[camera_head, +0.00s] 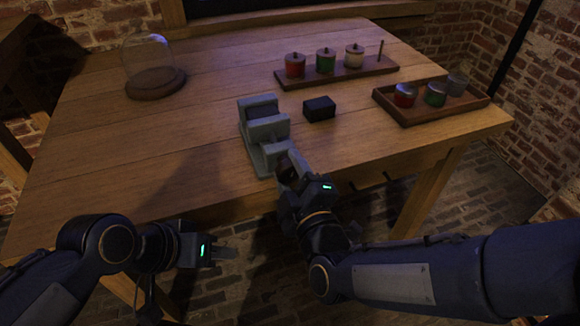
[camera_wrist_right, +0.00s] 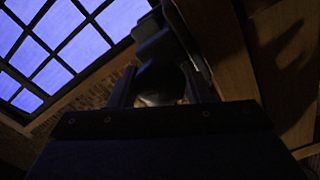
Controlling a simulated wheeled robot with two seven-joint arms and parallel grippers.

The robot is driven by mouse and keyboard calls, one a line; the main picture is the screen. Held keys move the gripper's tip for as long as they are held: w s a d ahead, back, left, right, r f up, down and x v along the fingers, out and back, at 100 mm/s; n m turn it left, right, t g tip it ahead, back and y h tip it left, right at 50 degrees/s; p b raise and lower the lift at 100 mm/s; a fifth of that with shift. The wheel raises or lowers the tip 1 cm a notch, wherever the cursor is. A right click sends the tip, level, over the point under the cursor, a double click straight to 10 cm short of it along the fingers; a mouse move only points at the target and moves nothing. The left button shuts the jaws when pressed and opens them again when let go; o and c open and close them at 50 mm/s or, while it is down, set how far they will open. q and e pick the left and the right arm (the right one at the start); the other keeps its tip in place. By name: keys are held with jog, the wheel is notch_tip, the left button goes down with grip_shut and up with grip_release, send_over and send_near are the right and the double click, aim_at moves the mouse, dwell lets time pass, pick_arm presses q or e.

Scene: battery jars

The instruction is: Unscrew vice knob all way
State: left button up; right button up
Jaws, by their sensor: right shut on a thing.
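The grey vice (camera_head: 264,134) stands on the wooden table near its front edge. Its dark round knob (camera_head: 285,171) faces the front edge and is partly hidden by my right gripper (camera_head: 292,172). The right gripper is shut on the knob. In the right wrist view the knob (camera_wrist_right: 160,84) is a dark round shape between the fingers, with the vice body (camera_wrist_right: 155,40) beyond it; the picture is dim. My left gripper (camera_head: 228,248) is in front of the table, away from the vice, with its fingers apart and nothing between them.
A small black block (camera_head: 319,108) lies right of the vice. A wooden rack (camera_head: 340,75) with several jars and a tray (camera_head: 450,113) with jars stand further right. A glass dome (camera_head: 150,62) stands at the back left. The table's left part is clear.

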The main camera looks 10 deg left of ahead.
jog(key=shift+n+p, duration=0.4)
jog(key=shift+n, duration=0.8)
jog(key=o, duration=1)
jog(key=p+v, duration=0.1)
jog(key=v, duration=0.6)
jog(key=shift+s+d, duration=0.2)
jog(key=shift+s, duration=0.15)
